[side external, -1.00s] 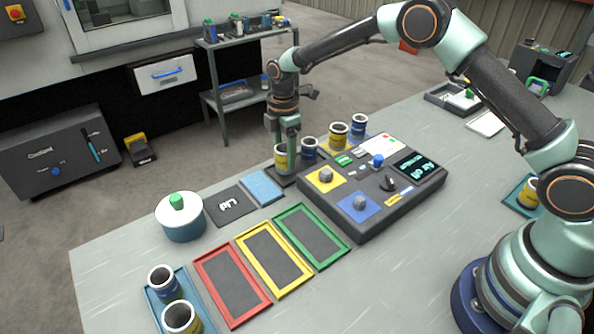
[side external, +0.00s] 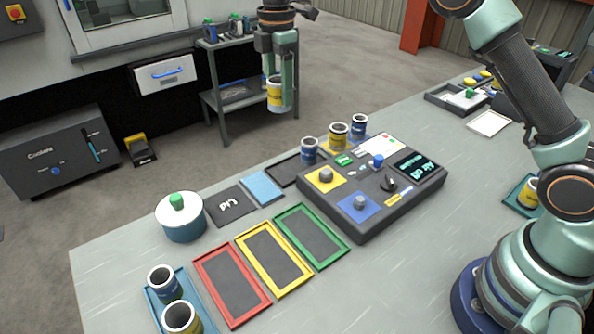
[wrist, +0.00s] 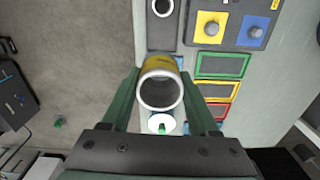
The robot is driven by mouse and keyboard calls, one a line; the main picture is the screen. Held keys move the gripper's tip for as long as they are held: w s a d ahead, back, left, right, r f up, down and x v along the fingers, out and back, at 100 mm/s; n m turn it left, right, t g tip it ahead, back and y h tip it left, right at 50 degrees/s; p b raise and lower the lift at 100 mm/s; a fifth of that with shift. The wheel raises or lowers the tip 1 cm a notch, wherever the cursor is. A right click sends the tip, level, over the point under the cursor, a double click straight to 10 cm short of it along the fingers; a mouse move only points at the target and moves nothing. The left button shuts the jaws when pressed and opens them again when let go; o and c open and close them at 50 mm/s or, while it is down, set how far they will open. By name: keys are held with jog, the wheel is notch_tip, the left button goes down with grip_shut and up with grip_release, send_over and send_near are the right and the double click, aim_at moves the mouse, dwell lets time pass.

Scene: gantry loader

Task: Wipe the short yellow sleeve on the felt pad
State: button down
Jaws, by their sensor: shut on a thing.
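My gripper (side external: 278,98) is shut on the short yellow sleeve (side external: 275,92) and holds it upright, high above the table. In the wrist view the yellow sleeve (wrist: 160,84) sits between the two fingers of my gripper (wrist: 160,92), its open pale rim facing the camera. The light blue flat pad (side external: 262,188), which looks like the felt pad, lies on the table between a dark mat and the dark tray. In the wrist view the sleeve and fingers hide most of it.
A control box (side external: 372,190) stands right.

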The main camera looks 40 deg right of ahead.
jog(key=shift+w+a+f, duration=0.1)
jog(key=shift+a+f, duration=1.1)
jog(key=shift+f, duration=1.7)
jog(key=shift+w+a+f, duration=0.15)
jog(key=shift+a+f, duration=1)
jog(key=shift+f, duration=1.8)
jog(key=shift+w+a+f, duration=0.1)
jog(key=shift+a+f, duration=1.1)
jog(key=shift+f, duration=1.7)
jog(key=shift+f, duration=0.3)
jog(key=shift+s, duration=0.1)
jog(key=shift+s, duration=1)
jog(key=shift+s, duration=0.15)
jog(key=shift+s+f, duration=0.15)
jog(key=shift+s, duration=0.85)
jog(key=shift+w, duration=1.05)
